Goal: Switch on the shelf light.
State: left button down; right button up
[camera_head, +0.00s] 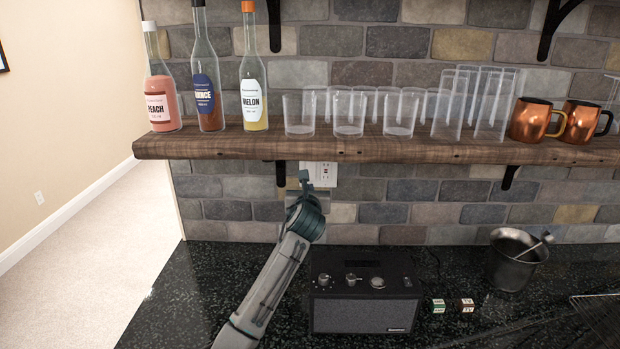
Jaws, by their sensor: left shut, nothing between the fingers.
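My left gripper (305,178) is raised in front of the brick wall, just under the wooden shelf (400,149). Its fingers look shut and empty. A white wall plate with outlet-like slots (324,168) is on the bricks right behind it, and the gripper covers part of its left and lower area. I cannot tell whether the fingers touch the plate. I cannot make out a shelf light or a separate switch, and no lamp glow shows under the shelf. My right gripper is not in view.
Bottles (206,80), clear glasses (349,112) and copper mugs (531,119) stand on the shelf. A black radio-like box (362,314), two small cubes (438,306) and a metal bucket (512,262) stand on the dark counter (185,300). Black brackets (509,177) hang below the shelf.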

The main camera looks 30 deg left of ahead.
aim_at(311, 171)
pick_arm(q)
jog(key=p+x, duration=0.2)
jog(key=x, duration=0.5)
jog(key=shift+w+a+y+b, duration=0.15)
jog(key=shift+y+b, duration=0.15)
jog(key=shift+b, duration=0.15)
jog(key=shift+f, duration=0.1)
